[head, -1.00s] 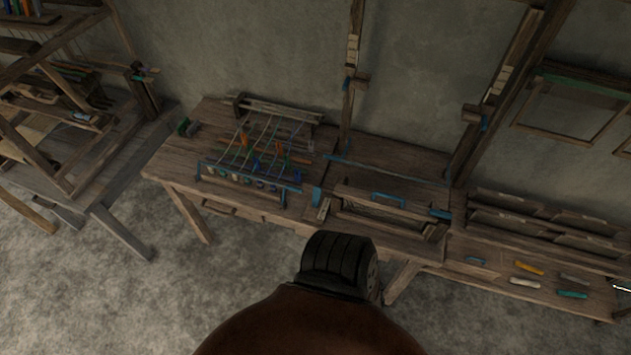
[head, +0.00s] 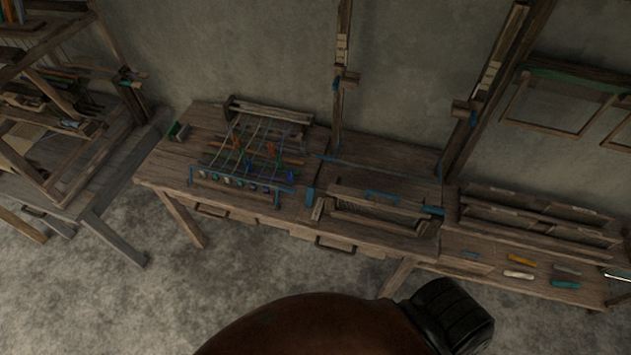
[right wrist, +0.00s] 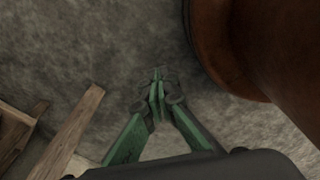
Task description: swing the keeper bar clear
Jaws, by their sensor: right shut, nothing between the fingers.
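My right gripper (right wrist: 158,92) has green fingers and shows in the right wrist view. Its fingertips are together and empty, over bare grey floor and away from the bench. My left gripper is in neither view. On the workbench (head: 165,165) in the head view are a blue front rail (head: 240,180) below a set of threads, a thin blue strip (head: 370,167) further back, and a blue handle (head: 382,197) on a slatted frame. I cannot tell which part is the keeper bar.
A wooden loom frame (head: 75,130) stands at the left. Two upright posts (head: 342,75) rise behind the bench. A low rack (head: 540,220) and several coloured sticks (head: 520,260) are at the right. The floor (head: 150,310) in front is clear.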

